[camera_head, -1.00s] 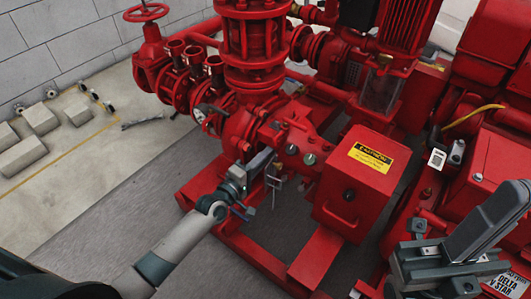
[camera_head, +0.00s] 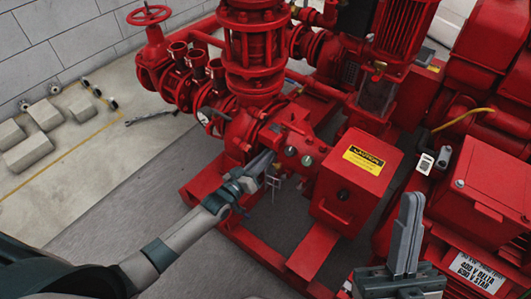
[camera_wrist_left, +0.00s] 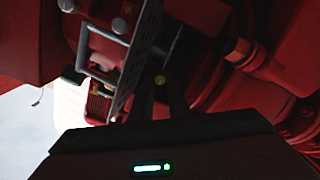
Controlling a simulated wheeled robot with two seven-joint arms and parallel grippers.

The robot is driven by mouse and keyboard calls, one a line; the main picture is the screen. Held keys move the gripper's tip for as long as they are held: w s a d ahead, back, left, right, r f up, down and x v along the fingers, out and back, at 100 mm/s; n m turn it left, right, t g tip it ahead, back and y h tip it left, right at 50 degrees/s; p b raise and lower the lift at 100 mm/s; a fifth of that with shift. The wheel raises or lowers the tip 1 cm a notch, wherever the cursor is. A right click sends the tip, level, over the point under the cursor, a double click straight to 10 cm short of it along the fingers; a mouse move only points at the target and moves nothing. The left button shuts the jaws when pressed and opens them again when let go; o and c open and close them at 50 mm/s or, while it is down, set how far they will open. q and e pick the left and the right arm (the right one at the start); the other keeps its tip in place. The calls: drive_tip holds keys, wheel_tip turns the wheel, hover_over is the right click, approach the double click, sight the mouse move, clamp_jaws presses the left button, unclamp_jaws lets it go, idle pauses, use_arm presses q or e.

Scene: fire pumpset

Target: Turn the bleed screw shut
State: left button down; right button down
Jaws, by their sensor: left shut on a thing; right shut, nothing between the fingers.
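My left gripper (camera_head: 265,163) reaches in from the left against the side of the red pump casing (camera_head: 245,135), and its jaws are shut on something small. In the left wrist view a small brass-coloured round end, which looks like the bleed screw (camera_wrist_left: 160,79), shows between the dark fingertips (camera_wrist_left: 161,92). In the head view the screw is hidden by the gripper and casing. My right gripper (camera_head: 411,200) is shut and empty, fingers pointing up, at the lower right in front of the red machinery.
A red box with a yellow caution label (camera_head: 364,158) stands right of my left gripper. A thin metal bracket (camera_head: 273,182) hangs just beside the gripper. Red base rails (camera_head: 265,256) run below. Grey blocks (camera_head: 28,153) lie on the floor at the far left.

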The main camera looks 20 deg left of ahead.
use_arm(q)
drive_tip(key=shift+f+m+p, duration=0.1)
drive_tip(key=shift+m+p, duration=0.6)
drive_tip(key=shift+m, duration=1.1)
use_arm(e)
drive_tip(key=shift+w+a+f+g+h, duration=0.1)
drive_tip(key=shift+a+f+g, duration=0.35)
drive_tip(key=shift+f, duration=0.15)
drive_tip(key=shift+s+a+f+g+h, duration=0.1)
drive_tip(key=shift+a+f+g, duration=0.2)
drive_tip(key=shift+f+g, duration=0.25)
drive_tip(key=shift+w+a+f+g+h, duration=0.1)
drive_tip(key=shift+a+f+g, duration=0.3)
drive_tip(key=shift+f, duration=0.2)
use_arm(q)
drive_tip(key=shift+s, duration=0.1)
drive_tip(key=c, duration=2)
unclamp_jaws()
